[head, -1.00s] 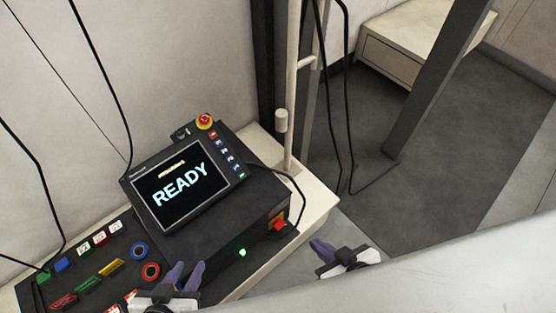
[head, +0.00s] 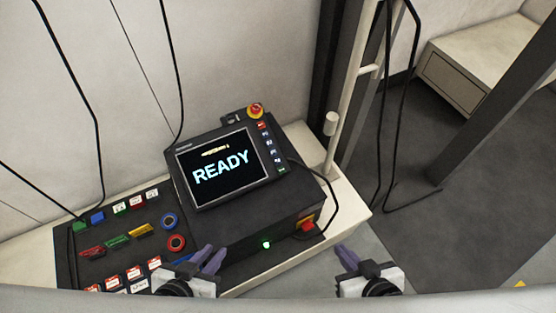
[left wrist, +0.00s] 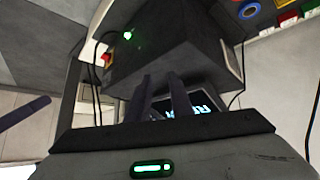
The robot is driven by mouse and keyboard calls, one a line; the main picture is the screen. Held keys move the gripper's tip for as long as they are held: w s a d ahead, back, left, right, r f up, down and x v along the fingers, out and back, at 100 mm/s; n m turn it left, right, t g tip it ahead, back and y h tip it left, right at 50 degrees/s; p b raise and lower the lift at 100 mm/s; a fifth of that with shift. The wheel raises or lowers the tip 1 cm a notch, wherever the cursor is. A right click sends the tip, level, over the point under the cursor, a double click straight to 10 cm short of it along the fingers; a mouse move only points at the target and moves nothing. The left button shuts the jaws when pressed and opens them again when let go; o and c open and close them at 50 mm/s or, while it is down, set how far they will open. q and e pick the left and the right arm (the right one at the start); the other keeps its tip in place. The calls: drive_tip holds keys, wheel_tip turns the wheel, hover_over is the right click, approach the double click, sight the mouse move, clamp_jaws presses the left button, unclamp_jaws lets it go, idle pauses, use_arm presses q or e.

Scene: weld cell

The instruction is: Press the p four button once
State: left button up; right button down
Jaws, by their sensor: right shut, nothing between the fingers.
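The control pendant's screen (head: 222,166) reads READY. A column of small buttons runs down its right side, with a red one on top and a green one at the bottom. The p four button appears to be the dark blue-and-white one (head: 277,161) just above the green; its label is too small to read surely. My left gripper (head: 212,256) is in front of the pendant box, below the screen, with its fingers apart and empty; the fingers also show in the left wrist view (left wrist: 165,97). My right gripper (head: 343,249) is shut and empty, right of the console's front edge.
A red emergency stop (head: 255,111) tops the pendant. A red switch (head: 307,225) and green lamp (head: 266,244) are on the box front. Several coloured buttons fill the left panel (head: 115,255). A pale post (head: 344,100) and hanging cables stand right of the pendant.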

use_arm(q)
drive_tip(key=c, duration=0.3)
drive_tip(key=shift+w, duration=0.15)
clamp_jaws()
idle(1.0)
